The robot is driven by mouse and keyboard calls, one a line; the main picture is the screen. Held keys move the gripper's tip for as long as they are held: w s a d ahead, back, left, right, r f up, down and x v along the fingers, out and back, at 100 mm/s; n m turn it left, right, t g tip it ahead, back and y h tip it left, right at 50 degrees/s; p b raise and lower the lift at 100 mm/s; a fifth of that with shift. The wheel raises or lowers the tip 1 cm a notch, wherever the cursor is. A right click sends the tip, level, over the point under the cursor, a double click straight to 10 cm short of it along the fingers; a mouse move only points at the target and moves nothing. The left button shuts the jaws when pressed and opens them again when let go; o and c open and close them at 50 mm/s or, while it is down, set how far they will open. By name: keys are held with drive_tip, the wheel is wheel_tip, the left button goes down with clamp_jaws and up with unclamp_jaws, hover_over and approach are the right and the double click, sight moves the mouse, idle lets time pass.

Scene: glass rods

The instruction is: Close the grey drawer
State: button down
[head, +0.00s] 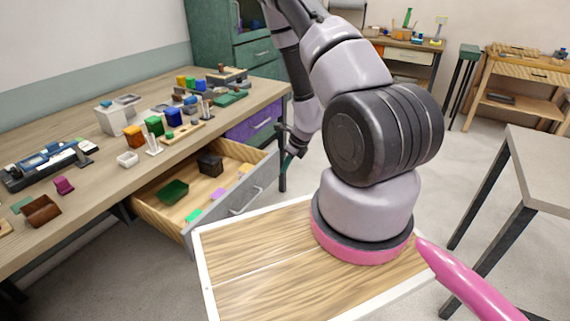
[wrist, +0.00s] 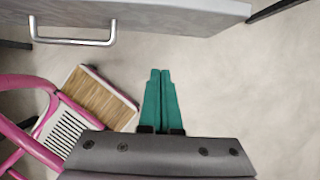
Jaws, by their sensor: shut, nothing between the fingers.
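The grey drawer (head: 262,181) under the workbench is pulled open. Its grey front carries a metal bar handle (head: 246,202). A green tray, a dark brown box and small coloured blocks lie inside it. In the wrist view the drawer front (wrist: 190,10) runs along the top, with the handle (wrist: 75,41) at upper left. My gripper (head: 289,162) is beside the far end of the drawer front, partly hidden by my arm. In the wrist view its teal fingers (wrist: 161,75) are together and empty, pointing toward the drawer front with floor between.
The workbench (head: 105,182) holds many small blocks, holders and tools. A closed purple drawer (head: 255,121) sits beyond the grey one. A grey-topped table (head: 545,160) stands at right. The floor (head: 450,190) between is clear.

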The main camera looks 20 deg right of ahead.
sight(266, 182)
drive_tip(key=shift+w+a+f, duration=0.65)
drive_tip(key=shift+w+f, duration=0.2)
drive_tip(key=shift+f, duration=0.1)
drive_tip(key=shift+w+a+f, duration=0.65)
drive_tip(key=shift+w+f, duration=0.2)
drive_tip(key=shift+f, duration=0.1)
drive_tip(key=shift+w+a+f, duration=0.65)
drive_tip(key=shift+w+f, duration=0.2)
drive_tip(key=shift+f, duration=0.1)
drive_tip(key=shift+w, duration=0.1)
